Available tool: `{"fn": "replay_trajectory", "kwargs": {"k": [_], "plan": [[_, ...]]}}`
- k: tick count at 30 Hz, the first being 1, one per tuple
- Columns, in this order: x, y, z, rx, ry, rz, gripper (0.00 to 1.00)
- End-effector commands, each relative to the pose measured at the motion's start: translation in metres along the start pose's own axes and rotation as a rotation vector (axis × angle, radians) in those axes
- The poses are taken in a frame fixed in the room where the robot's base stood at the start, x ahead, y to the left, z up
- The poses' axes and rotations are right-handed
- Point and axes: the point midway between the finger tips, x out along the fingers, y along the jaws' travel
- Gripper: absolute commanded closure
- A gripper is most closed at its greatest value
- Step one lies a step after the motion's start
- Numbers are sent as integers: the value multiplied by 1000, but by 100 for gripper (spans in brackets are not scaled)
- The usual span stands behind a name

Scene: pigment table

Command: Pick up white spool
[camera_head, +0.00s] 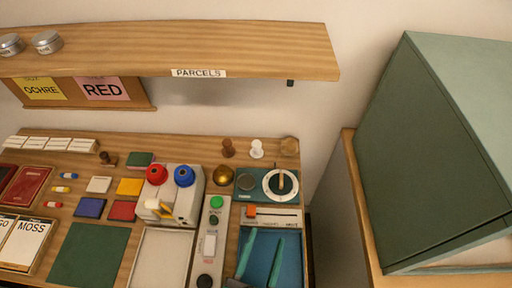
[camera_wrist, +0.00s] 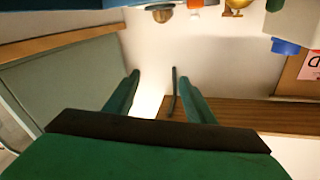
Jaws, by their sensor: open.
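The white spool (camera_head: 257,149) stands upright at the back of the table, between a brown spool (camera_head: 228,148) and a tan spool (camera_head: 289,147). My gripper (camera_head: 266,237) shows at the bottom of the head view, its two green fingers apart and empty. In that view it appears over the blue tray, well in front of the white spool. In the wrist view my gripper (camera_wrist: 157,74) is also open, with nothing between the fingers. I cannot clearly make out the white spool in the wrist view.
A teal device with a white dial (camera_head: 281,184) sits just in front of the spools, with a gold knob (camera_head: 223,176) to its left. A wooden shelf (camera_head: 200,50) hangs above the table's back. A large green cabinet (camera_head: 430,150) stands to the right.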

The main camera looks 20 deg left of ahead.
Motion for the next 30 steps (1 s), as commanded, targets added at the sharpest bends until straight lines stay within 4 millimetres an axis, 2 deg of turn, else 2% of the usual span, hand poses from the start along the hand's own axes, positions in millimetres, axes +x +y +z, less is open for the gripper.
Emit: {"fn": "replay_trajectory", "kwargs": {"k": [1,6,10,24,30], "plan": [[13,-9,-8,31,39,-12,50],[46,-34,-25,109,115,-32,50],[75,-54,-24,140,118,-26,50],[166,-103,45,24,-190,47,50],[207,-117,61,-64,-329,40,50]]}}
